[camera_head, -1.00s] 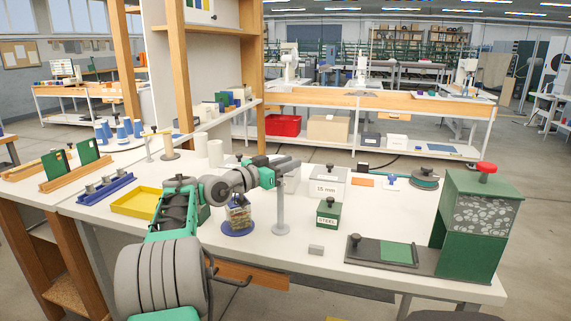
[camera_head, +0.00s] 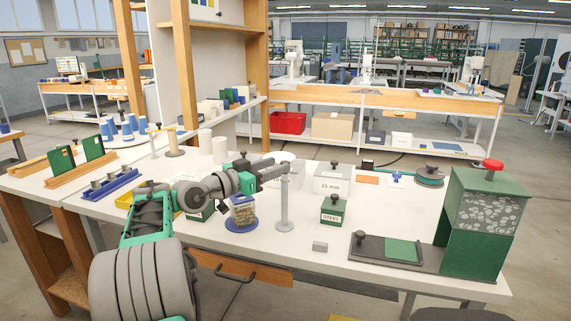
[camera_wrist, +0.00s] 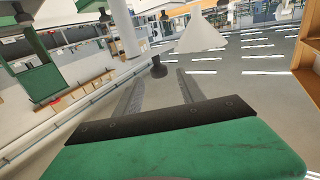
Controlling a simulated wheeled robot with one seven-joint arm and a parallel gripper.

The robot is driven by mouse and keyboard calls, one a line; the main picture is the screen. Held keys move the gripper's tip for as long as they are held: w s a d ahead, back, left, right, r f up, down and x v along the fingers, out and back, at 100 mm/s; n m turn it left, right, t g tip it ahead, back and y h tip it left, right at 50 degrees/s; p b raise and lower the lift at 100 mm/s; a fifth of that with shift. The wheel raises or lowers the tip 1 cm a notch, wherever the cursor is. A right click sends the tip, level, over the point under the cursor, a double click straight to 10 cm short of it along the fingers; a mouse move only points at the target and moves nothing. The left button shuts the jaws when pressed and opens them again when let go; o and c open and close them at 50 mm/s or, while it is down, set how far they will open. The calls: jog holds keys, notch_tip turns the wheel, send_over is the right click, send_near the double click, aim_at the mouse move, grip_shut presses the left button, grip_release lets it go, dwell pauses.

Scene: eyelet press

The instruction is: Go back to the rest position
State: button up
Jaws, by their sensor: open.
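My gripper (camera_head: 271,168) is above the white workbench (camera_head: 330,262), just behind the top of a grey post (camera_head: 284,205) in the head view. Its two grey fingers stand apart with nothing held between them in the wrist view (camera_wrist: 160,92). A dark knob (camera_wrist: 158,68) shows beyond the fingertips there, apart from them. My arm reaches over the bench from the lower left of the head view and hides part of a yellow tray (camera_head: 125,200).
Near the gripper stand a jar on a blue base (camera_head: 242,212), a green STEEL box (camera_head: 332,210) and a white 15 mm box (camera_head: 332,180). A green dispenser with a red knob (camera_head: 485,225) stands at the right end. The bench's front middle is mostly clear.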

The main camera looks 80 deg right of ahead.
jog(key=shift+w+a, duration=0.1)
jog(key=shift+a, duration=0.15)
